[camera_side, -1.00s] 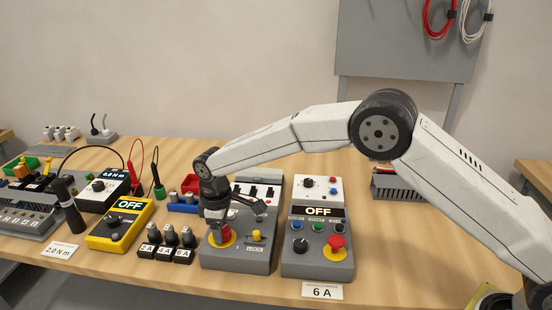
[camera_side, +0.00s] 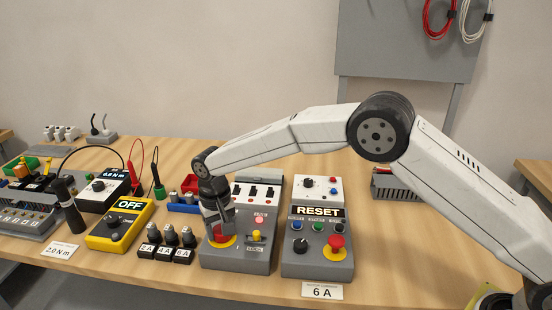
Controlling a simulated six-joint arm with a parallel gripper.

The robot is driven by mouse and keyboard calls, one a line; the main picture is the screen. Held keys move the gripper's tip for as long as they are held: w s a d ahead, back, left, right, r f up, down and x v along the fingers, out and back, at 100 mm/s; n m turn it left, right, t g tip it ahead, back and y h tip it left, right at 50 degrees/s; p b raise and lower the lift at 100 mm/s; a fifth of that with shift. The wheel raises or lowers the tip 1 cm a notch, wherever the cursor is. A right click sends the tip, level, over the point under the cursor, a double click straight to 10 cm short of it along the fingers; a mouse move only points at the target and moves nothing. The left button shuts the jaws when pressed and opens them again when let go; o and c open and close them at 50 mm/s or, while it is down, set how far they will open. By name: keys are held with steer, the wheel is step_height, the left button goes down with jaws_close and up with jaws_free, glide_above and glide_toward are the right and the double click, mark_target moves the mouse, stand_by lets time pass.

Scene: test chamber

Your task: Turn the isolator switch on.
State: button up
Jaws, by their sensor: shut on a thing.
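The isolator switch (camera_side: 222,238) is a red knob on a yellow round plate, at the front left of a grey panel box (camera_side: 240,262). My gripper (camera_side: 220,230) points down over it and is shut on the red knob. The fingers and wrist hide much of the knob, so I cannot read its exact position. A lamp (camera_side: 260,218) on the same box glows pinkish red. The display (camera_side: 319,211) on the box to the right reads "RESET".
A yellow-topped lock lever (camera_side: 256,236) sits just right of the knob. The right box has a red mushroom button (camera_side: 337,242). Several fuses (camera_side: 170,237) and a yellow meter (camera_side: 119,225) reading "OFF" stand to the left. The table's right side is mostly clear.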

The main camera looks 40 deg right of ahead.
mark_target(220, 230)
steer(key=shift+m, duration=1.1)
steer(key=o, duration=1.3)
steer(key=shift+r, duration=0.2)
steer(key=shift+a+r, duration=0.1)
steer(key=shift+r, duration=3.65)
